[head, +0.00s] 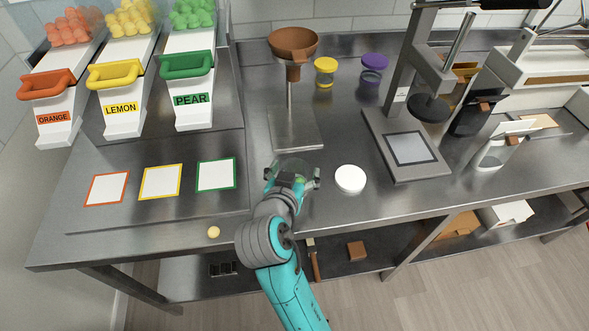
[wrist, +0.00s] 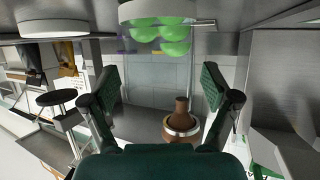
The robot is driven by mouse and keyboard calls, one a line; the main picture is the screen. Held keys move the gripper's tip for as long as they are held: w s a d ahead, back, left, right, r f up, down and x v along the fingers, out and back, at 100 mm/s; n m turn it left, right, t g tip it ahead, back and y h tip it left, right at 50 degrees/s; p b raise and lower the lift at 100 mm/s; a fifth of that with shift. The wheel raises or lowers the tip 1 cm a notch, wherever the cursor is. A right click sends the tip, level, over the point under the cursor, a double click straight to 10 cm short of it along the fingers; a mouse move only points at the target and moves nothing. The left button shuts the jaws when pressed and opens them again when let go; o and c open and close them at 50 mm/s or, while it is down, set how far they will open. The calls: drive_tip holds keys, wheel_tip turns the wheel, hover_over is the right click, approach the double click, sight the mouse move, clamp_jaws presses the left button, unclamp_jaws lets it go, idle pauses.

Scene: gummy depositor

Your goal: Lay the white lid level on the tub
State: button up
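The tub (head: 291,167) is clear and stands on the counter in front of the funnel stand, partly hidden by my gripper. In the upside-down wrist view, several green gummies (wrist: 172,34) lie at its white bottom. The white lid (head: 350,179) lies flat on the counter to the right of the tub; it also shows at the upper left of the wrist view (wrist: 52,28). My gripper (head: 293,178) is open at the near side of the tub. In the wrist view, its fingers (wrist: 165,88) are spread either side of the tub's outline; I cannot tell whether they touch it.
A brown funnel (head: 292,44) on a stand is behind the tub. A press with a grey plate (head: 411,148) stands right of the lid. Orange, yellow and green framed cards (head: 216,174) lie left.

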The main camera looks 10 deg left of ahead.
drive_tip(key=shift+r, duration=0.1)
drive_tip(key=shift+s+r, duration=0.15)
drive_tip(key=shift+s, duration=0.05)
drive_tip(key=v, duration=1.1)
drive_tip(key=shift+s, duration=0.25)
drive_tip(key=shift+r, duration=0.1)
